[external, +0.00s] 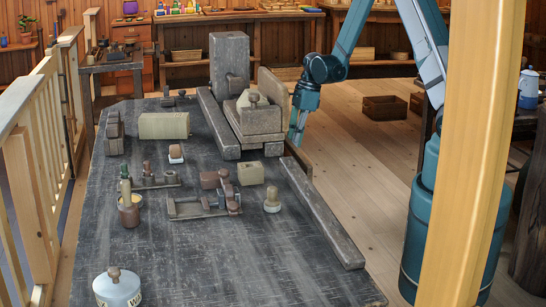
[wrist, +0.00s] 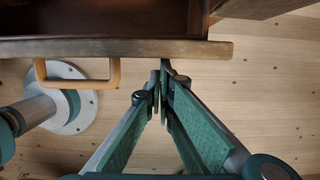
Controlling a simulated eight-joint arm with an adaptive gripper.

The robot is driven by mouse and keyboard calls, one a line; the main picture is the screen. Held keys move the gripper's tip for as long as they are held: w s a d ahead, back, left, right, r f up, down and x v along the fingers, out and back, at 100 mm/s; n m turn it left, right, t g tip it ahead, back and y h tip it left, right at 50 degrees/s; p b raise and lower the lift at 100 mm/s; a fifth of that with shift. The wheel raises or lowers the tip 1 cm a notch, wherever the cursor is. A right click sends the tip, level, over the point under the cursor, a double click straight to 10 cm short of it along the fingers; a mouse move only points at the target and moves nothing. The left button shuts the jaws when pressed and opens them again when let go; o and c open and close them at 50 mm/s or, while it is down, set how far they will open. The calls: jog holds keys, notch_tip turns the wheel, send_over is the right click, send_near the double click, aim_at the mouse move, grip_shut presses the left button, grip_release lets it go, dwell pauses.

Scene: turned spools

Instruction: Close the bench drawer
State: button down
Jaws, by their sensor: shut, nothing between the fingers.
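The bench drawer stands open in the wrist view; its wooden front (wrist: 120,48) crosses the top, with the dark inside visible behind it. A light orange handle (wrist: 77,82) sticks out from the left part of that front. My gripper (wrist: 160,78) is shut and empty, its fingertips close to the drawer front, right of the handle. I cannot tell whether they touch it. In the external view my gripper (external: 298,135) points down beside the bench's right edge. A brown strip of the drawer (external: 299,158) shows below it; the bench hides most of the drawer.
The dark bench top (external: 190,255) holds several turned wooden pieces, a wooden machine (external: 260,122) near my gripper and a long bar (external: 320,212) along the right edge. A pale post (external: 470,150) blocks part of the external view. Plank floor right of the bench is open.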

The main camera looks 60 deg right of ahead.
jog(key=w+a, duration=0.8)
jog(key=shift+w+a, duration=0.3)
jog(key=shift+w, duration=0.05)
jog(key=shift+a, duration=0.1)
jog(key=shift+s+d+b, duration=0.25)
jog(key=shift+d+b, duration=0.05)
jog(key=shift+d, duration=0.05)
jog(key=shift+s+d, duration=1.2)
jog(key=shift+d, duration=0.05)
jog(key=p+v, duration=0.2)
jog(key=v, duration=0.8)
jog(key=shift+s+d, duration=0.2)
